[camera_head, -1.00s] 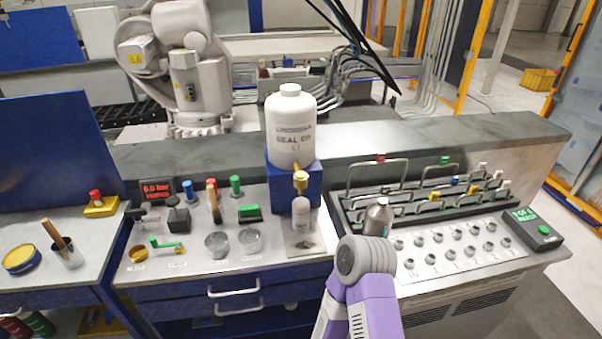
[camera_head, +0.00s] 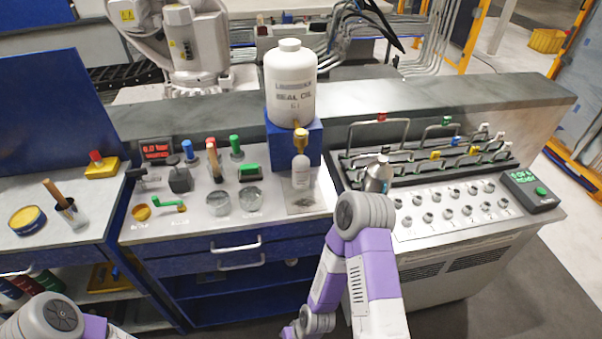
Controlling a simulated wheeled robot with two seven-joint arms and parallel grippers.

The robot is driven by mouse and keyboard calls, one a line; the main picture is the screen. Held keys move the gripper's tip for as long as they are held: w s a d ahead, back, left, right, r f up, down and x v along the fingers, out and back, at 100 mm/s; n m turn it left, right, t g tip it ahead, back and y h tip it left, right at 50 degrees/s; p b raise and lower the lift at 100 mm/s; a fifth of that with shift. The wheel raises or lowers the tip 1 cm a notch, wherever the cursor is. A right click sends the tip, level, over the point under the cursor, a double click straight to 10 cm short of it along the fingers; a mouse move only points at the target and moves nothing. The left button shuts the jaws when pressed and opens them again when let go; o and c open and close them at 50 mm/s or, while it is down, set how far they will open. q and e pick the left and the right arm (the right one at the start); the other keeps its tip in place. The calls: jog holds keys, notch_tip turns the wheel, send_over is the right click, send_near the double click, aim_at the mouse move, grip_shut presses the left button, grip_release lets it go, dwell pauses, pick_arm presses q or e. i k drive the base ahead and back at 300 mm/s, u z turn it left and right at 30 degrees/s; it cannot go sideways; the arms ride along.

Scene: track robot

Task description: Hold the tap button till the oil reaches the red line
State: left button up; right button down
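A white seal oil tank (camera_head: 290,85) stands on a blue block (camera_head: 294,142) at the back of the bench. A brass tap (camera_head: 300,142) sticks out from the block's front. A small white bottle (camera_head: 300,174) stands upright right below the tap. No oil level, red line or separate tap button can be made out at this size. My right arm's elbow (camera_head: 363,213) rises in front of the bench, right of the bottle, with purple links running down. My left arm shows at the bottom left corner (camera_head: 50,322). Neither gripper is in view.
A rack of handles (camera_head: 440,160) is at right, beside a panel with a green button (camera_head: 540,191). Two glass dishes (camera_head: 219,203) and several coloured-handled tools are left of the tap. A red display (camera_head: 157,151) is at left.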

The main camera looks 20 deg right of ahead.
aim_at(300, 133)
jog(key=u, duration=2.05)
jog(key=k, duration=1)
jog(key=z, duration=2.1)
jog(key=i, duration=0.5)
jog(key=z, duration=0.05)
